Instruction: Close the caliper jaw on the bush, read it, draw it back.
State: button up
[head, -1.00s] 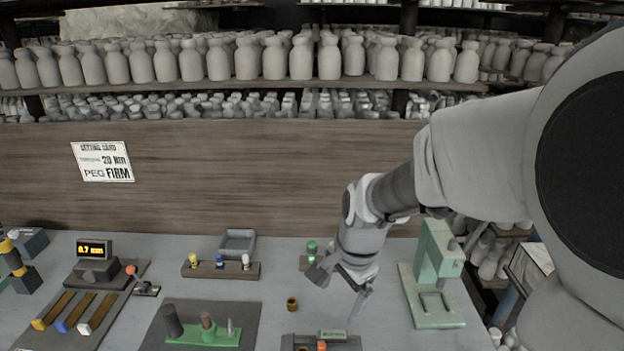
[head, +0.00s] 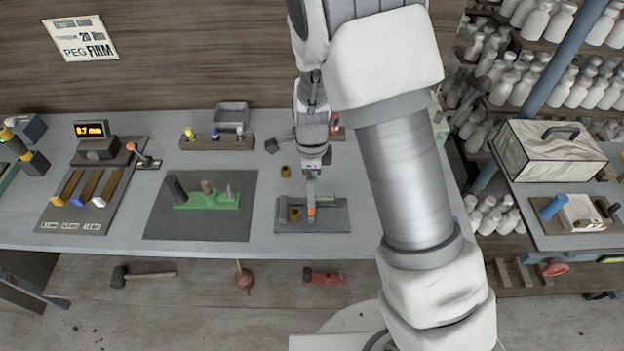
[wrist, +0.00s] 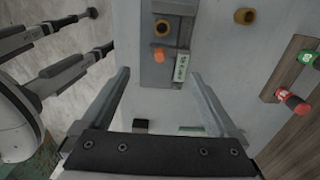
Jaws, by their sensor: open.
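The caliper (head: 340,222) is a dark grey block on the bench, with an orange-tipped sliding jaw (head: 311,211). A brass bush (head: 295,214) stands on it, left of the orange tip. In the wrist view the bush (wrist: 162,28) and the orange tip (wrist: 159,56) appear apart, with a small gap. A pale label plate (wrist: 182,66) lies beside the tip; its text is unreadable. My gripper (head: 311,196) points down over the caliper. In the wrist view its fingers (wrist: 158,76) are wide apart and empty, with the orange tip ahead between them.
A second brass bush (head: 285,171) stands behind the caliper. A peg rack (head: 216,142) and grey tray (head: 231,116) are farther back. A dark mat (head: 165,224) with a green fixture (head: 208,201) lies left. A display (head: 91,129) reads 0.7 mm. Bare bench separates mat and caliper.

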notch_tip(320, 180, down, 9)
jog(key=b, duration=0.6)
jog(key=shift+r, duration=0.1)
grip_shut()
